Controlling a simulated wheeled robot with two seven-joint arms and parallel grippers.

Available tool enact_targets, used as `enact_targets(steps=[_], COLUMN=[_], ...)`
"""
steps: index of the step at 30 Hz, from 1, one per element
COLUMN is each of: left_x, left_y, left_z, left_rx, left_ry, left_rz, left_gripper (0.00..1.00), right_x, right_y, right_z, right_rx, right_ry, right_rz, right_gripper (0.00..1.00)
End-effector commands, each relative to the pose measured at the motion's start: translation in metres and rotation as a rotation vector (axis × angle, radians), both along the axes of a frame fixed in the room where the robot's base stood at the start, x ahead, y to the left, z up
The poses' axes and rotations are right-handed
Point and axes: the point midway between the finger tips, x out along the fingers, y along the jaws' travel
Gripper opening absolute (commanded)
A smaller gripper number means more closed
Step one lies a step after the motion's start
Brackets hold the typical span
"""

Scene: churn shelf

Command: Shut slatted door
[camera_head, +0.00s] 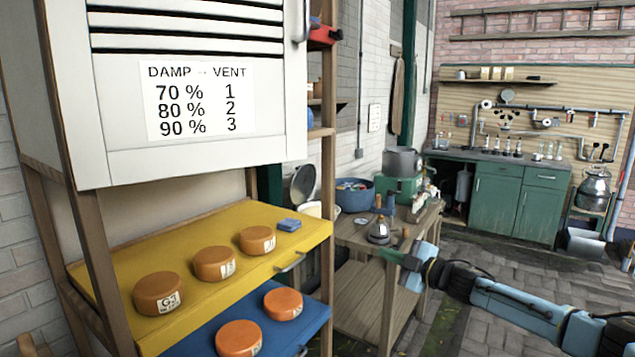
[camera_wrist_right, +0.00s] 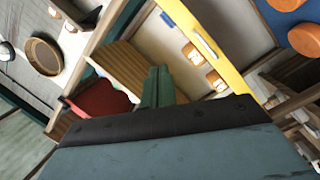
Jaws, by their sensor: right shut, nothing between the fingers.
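The white slatted door (camera_head: 195,90) fills the upper left of the head view, with dark slots at its top and a paper label on its lower half. A metal handle (camera_head: 302,20) is at its right edge. I cannot tell from here whether it stands ajar. My right gripper (camera_head: 388,256) is well to the right of the door and lower, near the wooden workbench, apart from the door. Its green fingers (camera_wrist_right: 157,88) are together and empty in the right wrist view. The slatted door is not clear in that view. My left gripper is not in view.
Below the door, a yellow shelf (camera_head: 215,225) carries orange cheeses and a small blue block (camera_head: 289,224). A blue shelf (camera_head: 315,312) with cheeses is lower. The workbench (camera_head: 360,235) holds pots and a blue basin (camera_head: 354,195). Stone floor lies open at right.

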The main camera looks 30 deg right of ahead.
Motion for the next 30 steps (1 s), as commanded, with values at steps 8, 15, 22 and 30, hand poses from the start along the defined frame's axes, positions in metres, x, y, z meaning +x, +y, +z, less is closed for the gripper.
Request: enact_targets(steps=[8,15,22,30], left_x=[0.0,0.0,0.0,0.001], left_y=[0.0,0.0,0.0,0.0], left_z=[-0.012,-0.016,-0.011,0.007], left_rx=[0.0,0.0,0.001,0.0], left_ry=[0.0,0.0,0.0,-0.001], left_rz=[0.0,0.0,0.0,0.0], left_gripper=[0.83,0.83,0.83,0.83], right_x=[-0.041,-0.09,-0.095,-0.08], right_y=[0.075,0.124,0.136,0.151], right_z=[0.229,0.291,0.299,0.3], right_rx=[-0.336,-0.497,-0.522,-0.52], right_ry=[-0.254,-0.292,-0.291,-0.29], right_rz=[0.38,0.55,0.582,0.581], right_gripper=[0.0,0.0,0.0,0.0])
